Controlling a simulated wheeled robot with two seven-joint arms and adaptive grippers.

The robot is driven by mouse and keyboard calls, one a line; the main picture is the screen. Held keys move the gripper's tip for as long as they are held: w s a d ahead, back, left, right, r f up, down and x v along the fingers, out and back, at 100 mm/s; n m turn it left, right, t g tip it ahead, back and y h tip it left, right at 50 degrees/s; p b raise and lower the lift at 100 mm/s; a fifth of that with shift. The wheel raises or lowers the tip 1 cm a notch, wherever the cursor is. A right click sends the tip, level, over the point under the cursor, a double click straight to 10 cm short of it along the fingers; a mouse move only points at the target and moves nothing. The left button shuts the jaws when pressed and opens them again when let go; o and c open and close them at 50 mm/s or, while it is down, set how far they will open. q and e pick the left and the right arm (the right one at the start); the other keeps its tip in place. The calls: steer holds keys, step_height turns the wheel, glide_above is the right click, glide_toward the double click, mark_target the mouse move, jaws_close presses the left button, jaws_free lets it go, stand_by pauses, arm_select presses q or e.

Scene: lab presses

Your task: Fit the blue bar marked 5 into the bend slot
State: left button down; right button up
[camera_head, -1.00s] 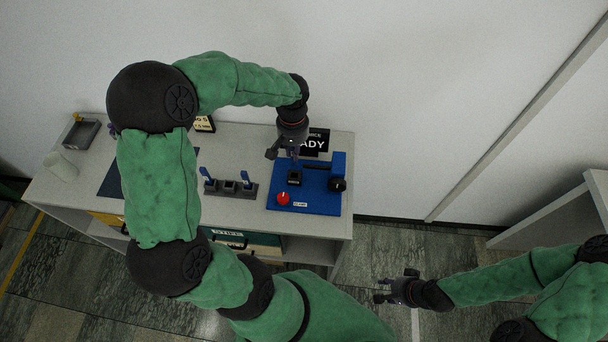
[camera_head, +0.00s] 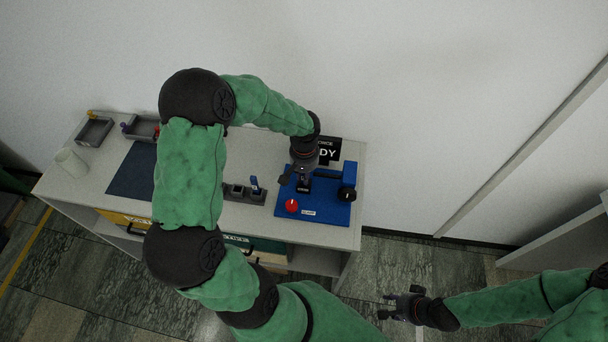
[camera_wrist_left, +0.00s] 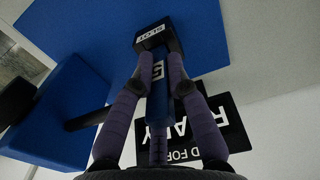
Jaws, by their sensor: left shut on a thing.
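The blue bar marked 5 (camera_wrist_left: 158,82) is between the fingers of my left gripper (camera_wrist_left: 160,75) in the left wrist view. The gripper is shut on it. The bar's far end meets the black block labelled SLOT (camera_wrist_left: 152,38); I cannot tell how deep it sits. In the head view my left gripper (camera_head: 302,178) is right over that block (camera_head: 303,187) on the blue press base (camera_head: 325,210), largely covering the bar. My right gripper (camera_head: 392,308) is open and empty, low in front of the bench, away from the press.
A red button (camera_head: 292,205) and a black knob (camera_head: 347,194) are on the press. A black display (camera_head: 328,151) stands behind it. A dark rack (camera_head: 235,193) with a blue bar (camera_head: 255,184) is to the left, partly behind my arm. Grey trays (camera_head: 95,131) are further left.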

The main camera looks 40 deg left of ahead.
arm_select(q)
steer(key=shift+f, duration=0.15)
steer(key=c, duration=1.2)
jaws_free()
steer(key=shift+r, duration=0.2)
step_height(320, 180, up, 12)
steer(key=shift+p, duration=0.95)
